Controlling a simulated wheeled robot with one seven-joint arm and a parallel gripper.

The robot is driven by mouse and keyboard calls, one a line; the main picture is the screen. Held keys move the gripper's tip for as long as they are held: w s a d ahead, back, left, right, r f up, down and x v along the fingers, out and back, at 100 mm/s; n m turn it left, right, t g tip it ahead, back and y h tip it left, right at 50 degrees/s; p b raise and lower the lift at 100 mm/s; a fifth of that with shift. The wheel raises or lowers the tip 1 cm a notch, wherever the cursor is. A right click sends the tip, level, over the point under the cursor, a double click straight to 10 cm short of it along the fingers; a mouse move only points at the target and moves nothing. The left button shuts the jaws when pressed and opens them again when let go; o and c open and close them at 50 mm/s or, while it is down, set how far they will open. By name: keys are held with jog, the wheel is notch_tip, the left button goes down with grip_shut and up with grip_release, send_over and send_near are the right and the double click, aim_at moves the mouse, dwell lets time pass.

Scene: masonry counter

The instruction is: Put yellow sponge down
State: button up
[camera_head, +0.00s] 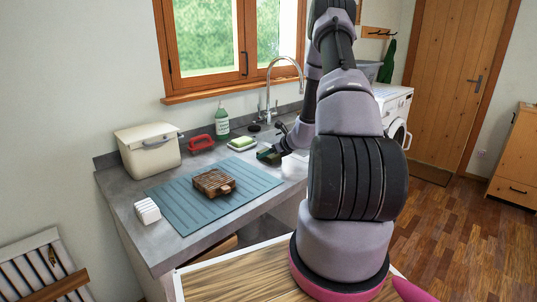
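A small block with a green top and pale, yellowish sides (241,142) lies on the counter in the head view, below the green bottle. It looks like a sponge, perhaps on a light dish; it is too small to be sure. My gripper (266,156) is low over the counter just right of this block, with a small gap between them. The gripper is small and dark with some green at it. I cannot tell whether its fingers are open or hold anything. My arm hides part of the counter and sink behind it.
The grey counter (122,207) bears a blue ribbed mat (172,197) with a brown wooden object (213,182), a white block (147,211), a cream box (150,150), a red-handled brush (201,143) and a green bottle (221,121). A faucet (270,88) rises behind my gripper.

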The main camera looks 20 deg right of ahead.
jog(key=shift+f, duration=0.2)
jog(key=o, duration=1.3)
jog(key=shift+r, duration=0.15)
